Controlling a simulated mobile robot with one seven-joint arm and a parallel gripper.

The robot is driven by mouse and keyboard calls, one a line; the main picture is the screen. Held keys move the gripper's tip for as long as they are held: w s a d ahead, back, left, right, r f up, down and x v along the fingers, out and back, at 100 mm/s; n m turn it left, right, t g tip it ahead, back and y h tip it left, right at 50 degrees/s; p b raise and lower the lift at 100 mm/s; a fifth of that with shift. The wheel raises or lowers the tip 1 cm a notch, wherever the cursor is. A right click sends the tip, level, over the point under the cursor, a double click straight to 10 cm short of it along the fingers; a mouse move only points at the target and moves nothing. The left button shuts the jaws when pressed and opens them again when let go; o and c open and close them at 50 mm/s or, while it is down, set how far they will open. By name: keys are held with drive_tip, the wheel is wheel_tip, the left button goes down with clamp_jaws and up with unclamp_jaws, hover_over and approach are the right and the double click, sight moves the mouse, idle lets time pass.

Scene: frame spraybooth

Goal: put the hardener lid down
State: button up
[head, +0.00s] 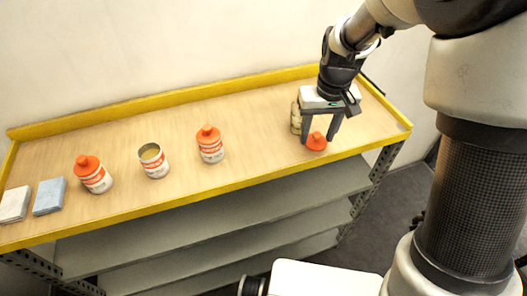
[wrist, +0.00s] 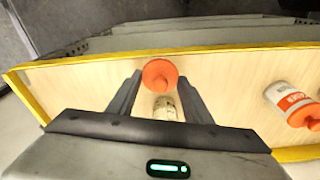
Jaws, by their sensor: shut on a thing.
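The orange hardener lid (head: 316,142) is between the fingertips of my gripper (head: 320,138), near the front edge at the right part of the shelf top. In the wrist view the lid (wrist: 160,74) sits between the two dark fingers of my gripper (wrist: 158,78). My gripper points down and is shut on the lid. I cannot tell whether the lid touches the shelf top. A beige can (head: 295,118) stands just behind and left of my gripper, partly hidden by it; in the wrist view it shows below the lid (wrist: 165,108).
On the wooden shelf top (head: 255,140) stand two white bottles with orange caps (head: 210,144) (head: 92,174) and an open tin (head: 153,160). A blue pad (head: 49,195) and a white pad (head: 14,204) lie at the left. A yellow rim edges the top. Wood is clear right of my gripper.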

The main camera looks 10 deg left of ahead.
drive_tip(key=a+r+n+b, duration=0.2)
drive_tip(key=a, duration=0.6)
wheel_tip(320, 180, up, 4)
drive_tip(key=n+b, duration=0.2)
drive_tip(key=n, duration=0.1)
hover_over(257, 150)
drive_tip(key=f, duration=0.3)
drive_tip(key=shift+s+d+f, duration=0.15)
drive_tip(key=shift+s+f, duration=0.15)
drive_tip(key=shift+f, duration=0.1)
drive_tip(key=shift+w+f, duration=0.1)
drive_tip(key=shift+f, duration=2.85)
drive_tip(key=shift+f+b, duration=0.15)
drive_tip(key=shift+b, duration=0.2)
drive_tip(key=o, duration=1)
